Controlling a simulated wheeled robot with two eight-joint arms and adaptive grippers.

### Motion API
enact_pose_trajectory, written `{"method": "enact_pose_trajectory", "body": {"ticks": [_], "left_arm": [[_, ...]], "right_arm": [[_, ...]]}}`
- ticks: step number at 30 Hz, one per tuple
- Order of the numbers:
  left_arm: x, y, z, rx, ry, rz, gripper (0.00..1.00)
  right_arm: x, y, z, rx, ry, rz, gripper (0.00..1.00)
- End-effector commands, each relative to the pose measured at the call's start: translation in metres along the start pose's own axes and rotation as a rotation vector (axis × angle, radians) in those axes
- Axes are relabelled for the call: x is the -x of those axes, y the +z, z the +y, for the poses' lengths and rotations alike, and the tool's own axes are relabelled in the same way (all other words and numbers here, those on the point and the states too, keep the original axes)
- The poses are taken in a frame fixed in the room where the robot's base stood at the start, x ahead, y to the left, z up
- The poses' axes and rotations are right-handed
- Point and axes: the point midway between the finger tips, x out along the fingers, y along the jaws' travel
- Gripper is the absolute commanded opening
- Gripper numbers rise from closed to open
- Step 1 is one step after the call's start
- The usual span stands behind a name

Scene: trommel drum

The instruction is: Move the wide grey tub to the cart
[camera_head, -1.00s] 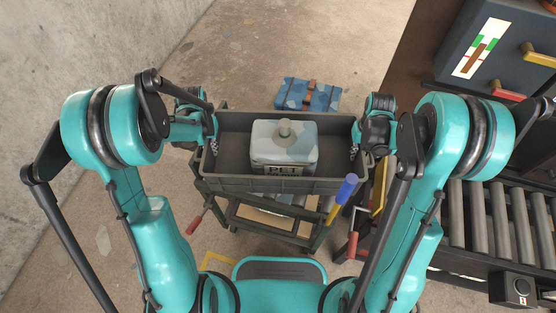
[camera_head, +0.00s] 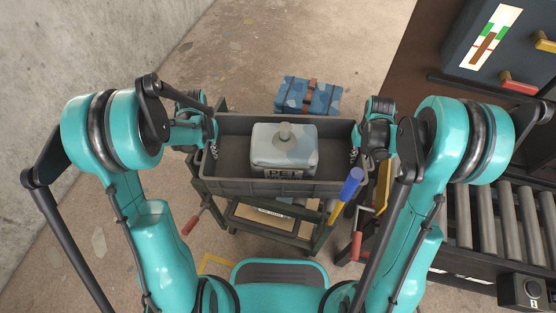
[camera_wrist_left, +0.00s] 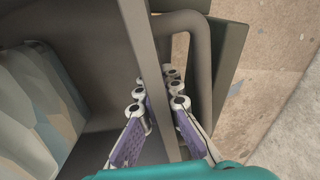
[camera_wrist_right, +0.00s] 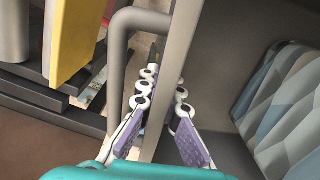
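The wide grey tub (camera_head: 230,187) is level and directly over the top of the dark green cart (camera_head: 322,233). I cannot tell whether its base touches the cart. It holds a grey-blue patterned block (camera_head: 284,147) with a knob and the word PET. My left gripper (camera_head: 213,150) is at the tub's left end; in the left wrist view its fingers (camera_wrist_left: 170,85) are closed on either side of the end wall. My right gripper (camera_head: 356,157) is at the right end; in the right wrist view its fingers (camera_wrist_right: 164,88) straddle that wall likewise. The fingertips are partly hidden.
A blue patterned case (camera_head: 308,95) lies on the floor behind the tub. A roller conveyor (camera_head: 495,225) stands at the right, with a dark panel (camera_head: 500,60) behind it. A blue-and-yellow handle (camera_head: 350,185) is close to the tub's front right corner. Floor at the left is clear.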

Motion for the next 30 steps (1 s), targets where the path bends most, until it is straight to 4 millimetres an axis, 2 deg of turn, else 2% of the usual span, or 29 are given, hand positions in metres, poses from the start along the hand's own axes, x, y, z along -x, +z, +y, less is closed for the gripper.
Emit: {"method": "enact_pose_trajectory", "body": {"ticks": [3,4,6,17,30], "left_arm": [[-0.009,0.0,0.0,0.0,0.0,0.0,0.0],[-0.007,0.0,0.0,0.0,0.0,0.0,0.12],[-0.006,0.0,0.0,0.0,0.0,0.0,0.26],[-0.002,0.0,-0.001,0.001,-0.001,0.0,0.26],[0.04,0.0,0.0,0.0,-0.001,0.0,0.26]], "right_arm": [[-0.009,0.0,0.0,0.0,0.0,0.0,0.0],[-0.007,0.0,0.0,0.0,0.0,0.0,0.12],[-0.005,0.0,0.0,0.0,0.0,0.0,0.26],[-0.002,0.0,0.001,-0.001,0.001,0.0,0.26],[0.04,0.0,0.0,0.0,0.001,0.0,0.26]]}}
